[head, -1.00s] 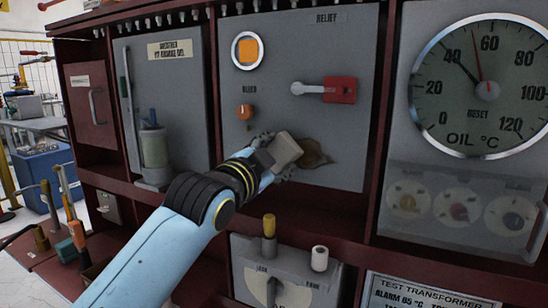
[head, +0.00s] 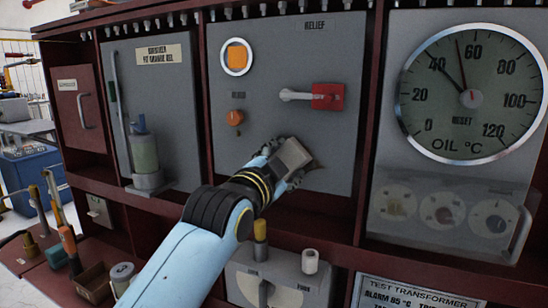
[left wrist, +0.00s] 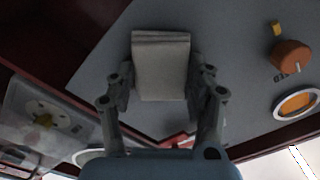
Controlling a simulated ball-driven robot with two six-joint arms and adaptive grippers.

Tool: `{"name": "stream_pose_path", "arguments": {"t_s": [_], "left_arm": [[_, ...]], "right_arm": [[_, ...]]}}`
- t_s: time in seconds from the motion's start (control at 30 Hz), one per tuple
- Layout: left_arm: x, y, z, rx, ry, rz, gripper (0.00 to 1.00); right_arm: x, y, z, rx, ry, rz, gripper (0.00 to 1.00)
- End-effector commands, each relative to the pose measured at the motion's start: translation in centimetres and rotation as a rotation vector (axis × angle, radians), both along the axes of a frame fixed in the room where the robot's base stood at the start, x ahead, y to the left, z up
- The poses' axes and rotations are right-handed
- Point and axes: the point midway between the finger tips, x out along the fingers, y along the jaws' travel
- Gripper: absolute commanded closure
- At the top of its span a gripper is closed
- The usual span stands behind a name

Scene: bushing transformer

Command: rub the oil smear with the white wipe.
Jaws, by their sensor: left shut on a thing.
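The white wipe (left wrist: 160,65) is a pale, thick folded pad between the fingers of my left gripper (left wrist: 162,85) in the left wrist view. The gripper is shut on it. In the head view my left gripper (head: 290,160) is at the lower right of the grey relief panel (head: 265,85). The brown oil smear (head: 318,164) shows only as a small dark edge to the right of the gripper; the rest is hidden behind it. I cannot tell whether the wipe touches the panel. My right gripper is not in view.
A large oil gauge (head: 470,90) is to the right.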

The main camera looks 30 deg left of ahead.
Motion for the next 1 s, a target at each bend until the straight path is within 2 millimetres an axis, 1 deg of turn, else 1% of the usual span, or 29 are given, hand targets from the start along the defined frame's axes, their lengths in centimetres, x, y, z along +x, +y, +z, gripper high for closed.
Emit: {"name": "stream_pose_path", "arguments": {"t_s": [0.17,0.5,0.77,1.0], "left_arm": [[0.0,-0.6,0.0,0.0,0.0,0.0,0.73],[0.5,-3.6,0.1,-0.003,0.001,0.0,0.73],[0.5,-4.7,0.0,-0.005,0.002,-0.001,0.73],[0.4,-7.0,-0.1,-0.005,0.005,0.0,0.73]], "right_arm": [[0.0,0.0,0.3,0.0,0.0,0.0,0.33],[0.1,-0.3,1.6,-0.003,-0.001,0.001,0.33],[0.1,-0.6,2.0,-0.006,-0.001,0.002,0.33],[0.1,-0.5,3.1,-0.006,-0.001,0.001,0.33]]}}
